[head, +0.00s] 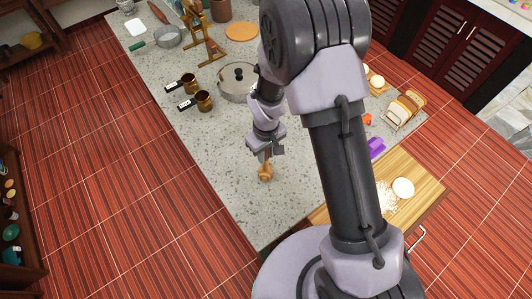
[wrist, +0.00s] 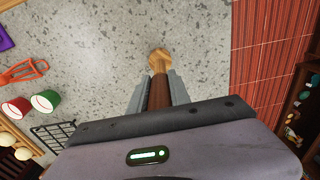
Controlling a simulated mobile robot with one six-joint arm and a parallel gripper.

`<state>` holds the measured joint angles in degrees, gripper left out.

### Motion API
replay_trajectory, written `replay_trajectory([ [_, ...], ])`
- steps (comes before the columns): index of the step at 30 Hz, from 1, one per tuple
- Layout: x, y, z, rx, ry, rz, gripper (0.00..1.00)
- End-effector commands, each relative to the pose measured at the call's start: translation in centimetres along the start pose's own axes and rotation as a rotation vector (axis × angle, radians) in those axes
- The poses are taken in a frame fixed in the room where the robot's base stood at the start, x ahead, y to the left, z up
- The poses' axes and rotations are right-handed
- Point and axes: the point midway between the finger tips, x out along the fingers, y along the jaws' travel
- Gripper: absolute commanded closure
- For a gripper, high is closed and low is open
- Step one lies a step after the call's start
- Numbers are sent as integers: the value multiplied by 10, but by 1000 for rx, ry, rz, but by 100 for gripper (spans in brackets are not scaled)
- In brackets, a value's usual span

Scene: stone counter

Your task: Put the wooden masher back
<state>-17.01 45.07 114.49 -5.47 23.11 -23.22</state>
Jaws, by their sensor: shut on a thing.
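The wooden masher (head: 265,173) is held over the grey stone counter, with its light rounded end pointing down in the head view. In the wrist view the masher's brown handle (wrist: 159,92) runs between the two grey fingers, and its pale head sticks out beyond them. My gripper (head: 265,154) is shut on the handle; it also shows in the wrist view (wrist: 158,82). I cannot tell whether the masher's end touches the counter. A wooden stand (head: 207,47) is at the far end of the counter, and a brown crock (head: 220,9) is behind it.
A lidded pot (head: 238,95) and two brass cups (head: 188,83) (head: 204,99) stand beyond my gripper. A wooden board (head: 425,190) with a white round dish (head: 403,187), a purple object (head: 376,147) and a bread rack (head: 400,116) are to the right. Bare counter surrounds the masher.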

Motion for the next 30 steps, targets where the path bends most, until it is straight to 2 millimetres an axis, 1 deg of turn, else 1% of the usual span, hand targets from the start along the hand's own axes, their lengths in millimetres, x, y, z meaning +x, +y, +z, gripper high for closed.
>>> replay_trajectory([
  [1,3,0,0,0,0,0,100],
  [2,3,0,0,0,0,0,75],
  [3,2,0,0,0,0,0,67],
  [5,2,0,0,0,-1,0,55],
  [13,2,0,1,0,-1,0,55],
  [16,-6,0,0,0,0,0,55],
  [17,-11,0,0,0,1,0,55],
  [20,-38,0,-1,0,5,1,55],
  [21,-51,0,-1,1,5,1,55],
  [24,-80,0,-1,0,4,1,55],
  [27,-102,0,0,0,3,1,55],
  [30,-116,0,0,0,2,1,55],
])
